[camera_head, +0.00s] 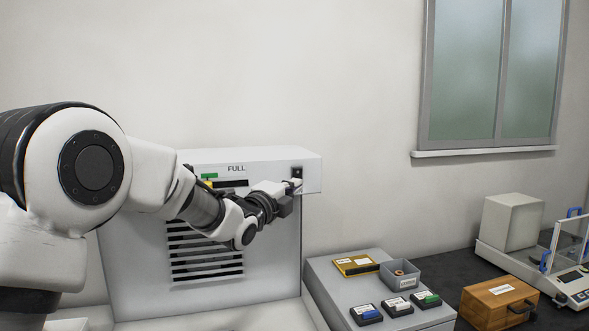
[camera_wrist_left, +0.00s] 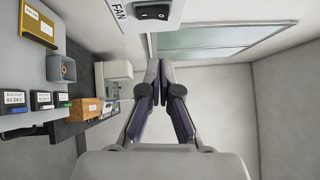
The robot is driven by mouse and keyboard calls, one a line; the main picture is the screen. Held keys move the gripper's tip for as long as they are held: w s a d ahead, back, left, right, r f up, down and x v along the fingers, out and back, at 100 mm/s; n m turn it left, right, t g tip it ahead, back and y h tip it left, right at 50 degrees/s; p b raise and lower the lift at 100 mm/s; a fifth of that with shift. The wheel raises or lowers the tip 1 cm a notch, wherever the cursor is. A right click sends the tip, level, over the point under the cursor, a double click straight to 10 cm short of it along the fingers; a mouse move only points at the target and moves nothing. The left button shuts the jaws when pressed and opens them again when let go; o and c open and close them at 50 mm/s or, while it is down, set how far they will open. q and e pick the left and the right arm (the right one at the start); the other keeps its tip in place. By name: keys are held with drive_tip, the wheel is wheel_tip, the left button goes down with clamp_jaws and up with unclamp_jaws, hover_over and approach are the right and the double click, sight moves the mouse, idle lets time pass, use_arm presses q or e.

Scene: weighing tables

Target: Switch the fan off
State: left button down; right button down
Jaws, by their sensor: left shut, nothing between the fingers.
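A white unit with a slatted grille (camera_head: 207,252) stands against the wall. A black rocker switch (camera_head: 297,172) sits at the right end of its upper front. In the left wrist view the switch (camera_wrist_left: 152,13) shows close up at the top edge, beside the label FAN (camera_wrist_left: 118,10). My left gripper (camera_head: 291,187) is just below the switch in the head view, partly overlapping the panel's lower edge. In the left wrist view the left gripper's fingers (camera_wrist_left: 159,72) are together and empty, apart from the switch in the picture. My right gripper is not in view.
A grey bench (camera_head: 345,290) at the right holds a yellow case (camera_head: 355,266), a grey bin (camera_head: 400,274) and several small labelled boxes. A wooden drawer box (camera_head: 500,303) and a balance (camera_head: 572,285) stand farther right. The wall right of the panel is clear.

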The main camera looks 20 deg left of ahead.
sight(302, 172)
use_arm(q)
drive_tip(key=w+p, duration=0.1)
drive_tip(key=w, duration=0.1)
drive_tip(key=w+p, duration=0.1)
drive_tip(key=w, duration=0.1)
drive_tip(key=w+a+r+p, duration=0.1)
drive_tip(key=shift+w, duration=0.4)
drive_tip(key=shift+w+a+f, duration=0.15)
drive_tip(key=shift+w+a, duration=0.1)
drive_tip(key=shift+a, duration=0.2)
drive_tip(key=shift+d, duration=0.15)
